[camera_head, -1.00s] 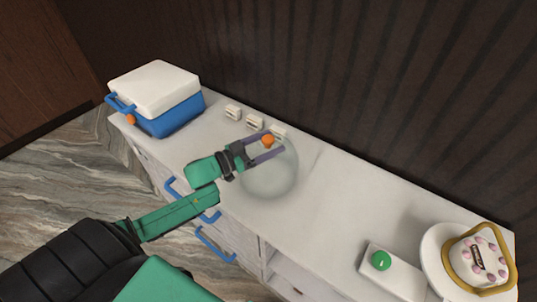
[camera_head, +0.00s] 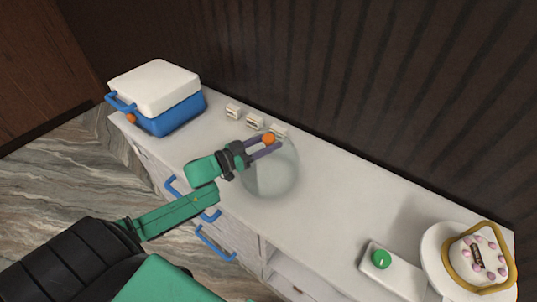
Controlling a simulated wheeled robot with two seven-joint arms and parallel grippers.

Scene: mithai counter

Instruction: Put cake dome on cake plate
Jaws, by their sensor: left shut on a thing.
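The cake dome (camera_head: 272,178) is clear and rounded, with an orange knob (camera_head: 268,139) on top. It is at the middle of the white counter; I cannot tell whether it touches the top. My left gripper (camera_head: 266,146) is shut on the knob, its two purple fingers on either side of it. The cake plate (camera_head: 431,256) is round and white at the far right of the counter. A white cake with pink dots (camera_head: 463,260) and a gold edge sits on it. My right gripper does not show.
A blue cooler with a white lid (camera_head: 165,98) stands at the counter's left end. A white box with a green round button (camera_head: 381,259) lies left of the plate. Counter between dome and box is clear.

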